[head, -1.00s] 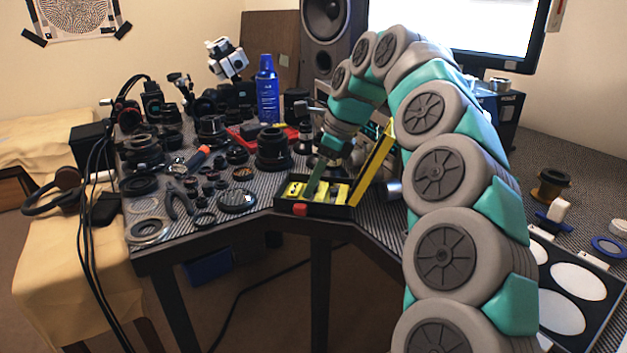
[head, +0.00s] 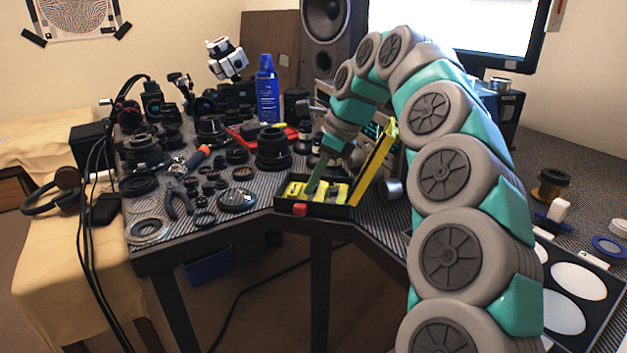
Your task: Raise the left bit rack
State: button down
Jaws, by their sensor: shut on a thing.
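An open black case with a yellow inside, the bit box (head: 338,211), sits at the table's front corner. Its yellow-edged lid (head: 378,161) stands up on the right side. Yellow bit racks lie inside; the left rack (head: 293,190) is at the left end of the box. My gripper (head: 312,189) reaches down into the box from above, with its tip at the left rack. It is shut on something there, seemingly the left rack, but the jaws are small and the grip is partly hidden. The rack appears low in the box.
Lens parts, pliers (head: 178,200) and a screwdriver (head: 197,158) crowd the table left of the box. A dark lens barrel (head: 272,150) stands behind it and a blue spray can (head: 267,92) farther back. A silver cylinder (head: 390,189) is right of the lid.

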jog(key=shift+d+y+b, duration=0.2)
jog(key=shift+y+b, duration=0.1)
jog(key=shift+y, duration=0.2)
jog(key=shift+r, duration=0.1)
jog(key=c, duration=0.8)
grip_release()
jog(key=shift+o, duration=0.2)
jog(key=shift+p+v, duration=0.55)
jog(key=shift+v, duration=3.4)
